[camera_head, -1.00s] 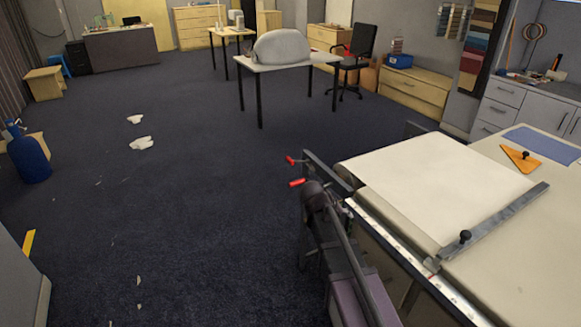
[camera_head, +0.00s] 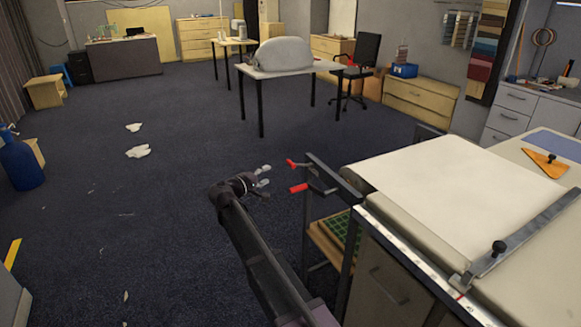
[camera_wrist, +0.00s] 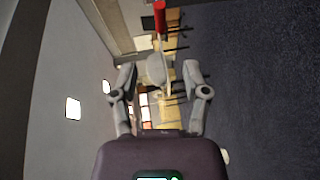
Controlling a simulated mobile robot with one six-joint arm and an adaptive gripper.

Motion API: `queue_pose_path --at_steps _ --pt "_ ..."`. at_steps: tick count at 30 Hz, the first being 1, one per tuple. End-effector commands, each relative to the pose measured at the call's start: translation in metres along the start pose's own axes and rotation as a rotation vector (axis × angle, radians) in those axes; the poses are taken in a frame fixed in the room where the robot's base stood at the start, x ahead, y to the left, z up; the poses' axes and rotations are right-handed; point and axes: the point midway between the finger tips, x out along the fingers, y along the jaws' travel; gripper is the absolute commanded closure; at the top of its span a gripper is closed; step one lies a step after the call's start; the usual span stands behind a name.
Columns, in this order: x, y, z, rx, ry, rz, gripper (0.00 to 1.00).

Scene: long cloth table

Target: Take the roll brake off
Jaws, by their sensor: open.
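Two small red-handled levers stick out from the metal frame at the table's near-left end, a lower red handle (camera_head: 298,188) and an upper red handle (camera_head: 291,163). I cannot tell from the frames which is the roll brake. My gripper (camera_head: 265,177) is open and empty, just left of the lower handle, with a small gap between them. In the wrist view a red handle (camera_wrist: 159,18) shows at the top, beyond and roughly between my open fingers (camera_wrist: 161,82).
The long table carries white cloth (camera_head: 440,190) with a metal straightedge (camera_head: 525,237) across it. A wooden shelf with a green grid (camera_head: 345,232) sits below the table end. An orange triangle (camera_head: 545,162) lies further right. Open carpet (camera_head: 130,230) lies to the left.

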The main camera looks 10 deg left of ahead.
Motion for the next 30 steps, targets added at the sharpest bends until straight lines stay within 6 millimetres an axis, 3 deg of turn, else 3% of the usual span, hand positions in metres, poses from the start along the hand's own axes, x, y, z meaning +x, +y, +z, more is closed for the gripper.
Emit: queue_pose_path --at_steps 14,30 --pt "0.010 -0.001 0.000 0.001 -0.001 -0.002 0.40" --pt "0.083 -0.002 -0.001 0.001 -0.001 -0.002 0.40"
